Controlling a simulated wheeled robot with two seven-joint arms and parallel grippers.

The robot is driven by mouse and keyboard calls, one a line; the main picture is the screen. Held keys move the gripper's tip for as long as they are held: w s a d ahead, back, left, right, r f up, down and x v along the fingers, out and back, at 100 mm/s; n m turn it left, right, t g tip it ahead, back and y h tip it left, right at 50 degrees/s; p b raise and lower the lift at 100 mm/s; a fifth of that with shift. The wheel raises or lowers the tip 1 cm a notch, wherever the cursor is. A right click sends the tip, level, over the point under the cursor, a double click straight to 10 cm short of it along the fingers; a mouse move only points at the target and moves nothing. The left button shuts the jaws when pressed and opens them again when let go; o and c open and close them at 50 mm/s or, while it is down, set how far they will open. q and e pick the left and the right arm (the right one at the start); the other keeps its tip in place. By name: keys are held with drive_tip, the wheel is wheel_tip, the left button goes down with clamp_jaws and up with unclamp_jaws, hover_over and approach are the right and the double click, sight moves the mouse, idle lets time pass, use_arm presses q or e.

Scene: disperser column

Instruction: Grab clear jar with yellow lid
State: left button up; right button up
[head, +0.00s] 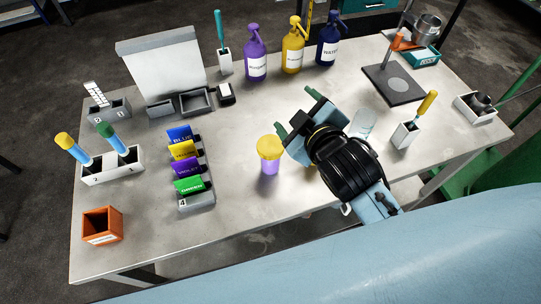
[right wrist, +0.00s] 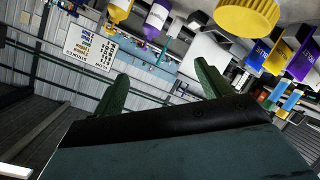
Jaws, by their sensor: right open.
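A jar (head: 269,165) with a wide yellow lid and purple contents stands upright near the middle of the table. Its yellow lid also shows at the top of the right wrist view (right wrist: 247,14). My right gripper (head: 296,110) is open and empty, with its green fingers (right wrist: 161,70) apart. In the head view it is just right of the jar, not touching it, and its fingers point up and left. A clear jar or glass (head: 363,122) is right of the gripper, partly hidden by it. My left gripper is not in view.
Coloured label cards in a grey holder (head: 197,200) stand left of the jar. Purple (head: 256,55), yellow (head: 293,47) and blue (head: 328,45) bottles stand at the back. A dark stand (head: 395,84) is at the right. The table front around the jar is clear.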

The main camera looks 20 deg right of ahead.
drive_tip(key=w+a+r+n+t+y, duration=0.2)
drive_tip(key=a+r+n+t+y, duration=0.1)
drive_tip(key=a+r+n+y, duration=0.35)
drive_tip(key=w+a+r+n+t+y, duration=0.1)
drive_tip(key=a+r+n+t+y, duration=0.2)
drive_tip(key=a+r+n, duration=0.5)
drive_tip(key=s+a+r+n+g+y, duration=0.2)
drive_tip(key=s+a+n+g+y, duration=0.35)
drive_tip(key=n+g, duration=0.65)
drive_tip(key=s+a+r+n+g+y, duration=0.2)
drive_tip(key=s+a+n+g+y, duration=0.5)
drive_tip(key=n, duration=1)
drive_tip(key=n+g+h, duration=0.1)
drive_tip(key=n+h, duration=1.3)
drive_tip(key=h, duration=0.8)
hover_over(270, 145)
wheel_tip(270, 145, down, 19)
drive_tip(key=shift+r, duration=0.1)
wheel_tip(270, 145, down, 7)
drive_tip(key=shift+p, duration=0.3)
drive_tip(key=shift+f+p, duration=0.45)
drive_tip(key=shift+f, duration=2.5)
drive_tip(key=c, duration=1)
